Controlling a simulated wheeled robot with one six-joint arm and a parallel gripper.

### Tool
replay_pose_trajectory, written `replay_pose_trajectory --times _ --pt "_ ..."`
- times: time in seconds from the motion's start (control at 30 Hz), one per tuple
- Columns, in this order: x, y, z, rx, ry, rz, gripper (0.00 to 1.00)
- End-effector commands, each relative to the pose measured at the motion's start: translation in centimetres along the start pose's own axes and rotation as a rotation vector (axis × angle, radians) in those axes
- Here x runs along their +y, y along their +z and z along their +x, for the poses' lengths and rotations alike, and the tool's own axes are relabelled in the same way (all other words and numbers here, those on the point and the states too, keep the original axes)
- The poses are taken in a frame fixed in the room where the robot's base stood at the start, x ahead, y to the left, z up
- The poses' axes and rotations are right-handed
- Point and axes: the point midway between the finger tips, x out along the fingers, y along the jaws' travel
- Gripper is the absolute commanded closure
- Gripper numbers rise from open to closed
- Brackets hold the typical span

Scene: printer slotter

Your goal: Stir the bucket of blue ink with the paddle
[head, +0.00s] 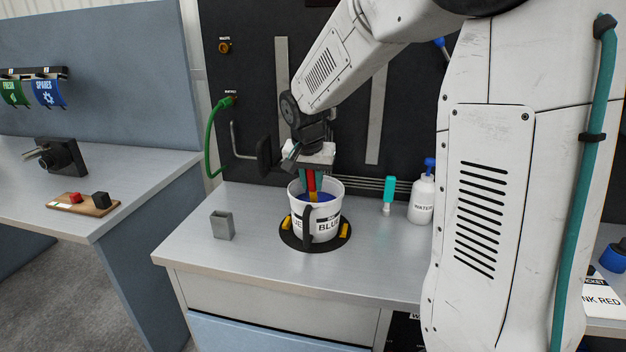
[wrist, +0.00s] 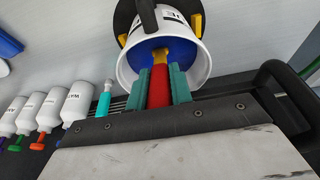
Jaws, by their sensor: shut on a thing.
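The white bucket labelled BLUE (head: 326,232) stands upright on a round black base with yellow clamps on the grey bench. Blue ink (head: 324,197) shows inside its rim, and also in the wrist view (wrist: 183,58). My gripper (head: 311,185) points down at the bucket's mouth, its teal fingers shut on the red handle of the paddle (wrist: 159,84). The paddle's yellow part (wrist: 160,56) reaches down into the bucket at the ink. Its lower end is hidden. In the wrist view the bucket (wrist: 138,60) lies just beyond my fingertips.
A grey open holder (head: 222,224) stands left of the bucket. A teal-handled tool (head: 389,192) and a white WATER bottle (head: 422,200) stand to the right. A dark back panel with a green hose (head: 211,135) rises behind. The bench front is clear.

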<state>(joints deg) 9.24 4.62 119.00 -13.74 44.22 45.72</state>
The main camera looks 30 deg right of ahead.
Motion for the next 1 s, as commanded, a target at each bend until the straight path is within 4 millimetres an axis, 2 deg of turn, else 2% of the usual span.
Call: replay_pose_trajectory --times 0.27,1.0 --pt "0.0 0.5 -0.7 0.001 -0.001 -0.001 1.00" --pt "0.0 0.5 -6.7 0.001 -0.001 0.000 1.00"
